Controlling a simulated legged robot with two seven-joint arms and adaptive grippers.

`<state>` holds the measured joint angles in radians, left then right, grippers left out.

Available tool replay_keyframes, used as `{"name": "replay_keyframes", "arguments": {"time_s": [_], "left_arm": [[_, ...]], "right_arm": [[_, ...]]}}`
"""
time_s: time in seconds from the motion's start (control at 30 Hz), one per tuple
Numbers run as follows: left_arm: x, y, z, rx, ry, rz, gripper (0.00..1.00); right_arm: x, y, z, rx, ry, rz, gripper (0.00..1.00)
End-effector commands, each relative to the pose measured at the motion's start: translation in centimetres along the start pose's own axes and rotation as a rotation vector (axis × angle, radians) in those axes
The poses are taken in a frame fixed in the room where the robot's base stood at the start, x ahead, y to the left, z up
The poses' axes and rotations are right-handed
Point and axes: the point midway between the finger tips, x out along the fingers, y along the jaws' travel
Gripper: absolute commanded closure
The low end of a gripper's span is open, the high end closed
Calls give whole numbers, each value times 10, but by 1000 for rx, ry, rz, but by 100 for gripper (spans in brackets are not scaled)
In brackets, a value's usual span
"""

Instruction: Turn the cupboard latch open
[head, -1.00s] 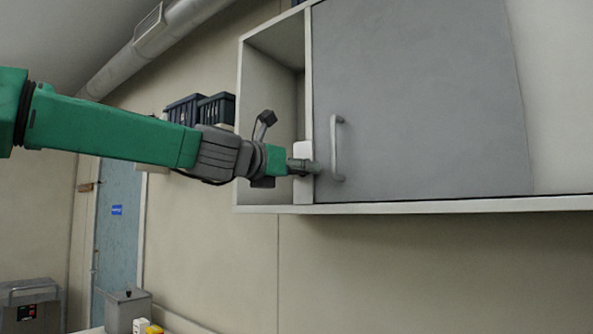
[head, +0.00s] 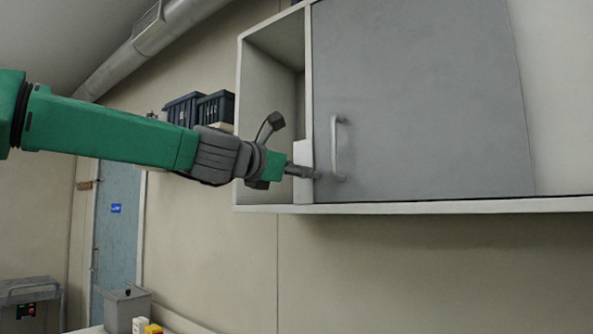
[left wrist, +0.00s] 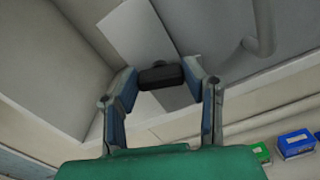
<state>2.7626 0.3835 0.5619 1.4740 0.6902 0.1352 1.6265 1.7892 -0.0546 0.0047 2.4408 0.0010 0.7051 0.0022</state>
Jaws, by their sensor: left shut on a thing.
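The wall cupboard has a grey door (head: 420,100) with a pale bar handle (head: 337,150), and the door is shut. At its left edge is a white latch plate (head: 303,153). In the left wrist view the plate (left wrist: 135,32) carries a dark latch knob (left wrist: 161,76). My left gripper (head: 314,173) is at the lower part of the plate, just left of the bar handle. In the left wrist view my left gripper (left wrist: 160,82) is shut on the knob, with one finger on each side. In the head view the fingers hide the knob. My right gripper is out of view.
An open cupboard compartment (head: 272,75) lies left of the door. Dark crates (head: 200,108) stand behind my left arm. A grey box (head: 127,308) and small yellow items (head: 153,329) are low at the left. The wall below the cupboard is clear.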

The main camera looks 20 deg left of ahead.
Motion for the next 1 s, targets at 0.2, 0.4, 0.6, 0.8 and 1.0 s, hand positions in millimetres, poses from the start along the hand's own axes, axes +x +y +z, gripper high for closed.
{"name": "replay_keyframes", "arguments": {"time_s": [0.2,0.4,0.6,0.8,1.0], "left_arm": [[1,-2,-3,205,5,-5,91],[1,-4,-4,396,6,-7,91],[1,-5,-5,586,6,-9,91],[1,-5,-6,777,6,-10,91],[1,-7,-7,956,5,-13,91]], "right_arm": [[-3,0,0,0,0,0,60],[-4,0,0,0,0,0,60],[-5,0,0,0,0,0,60],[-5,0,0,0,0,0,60],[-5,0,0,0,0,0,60]]}}
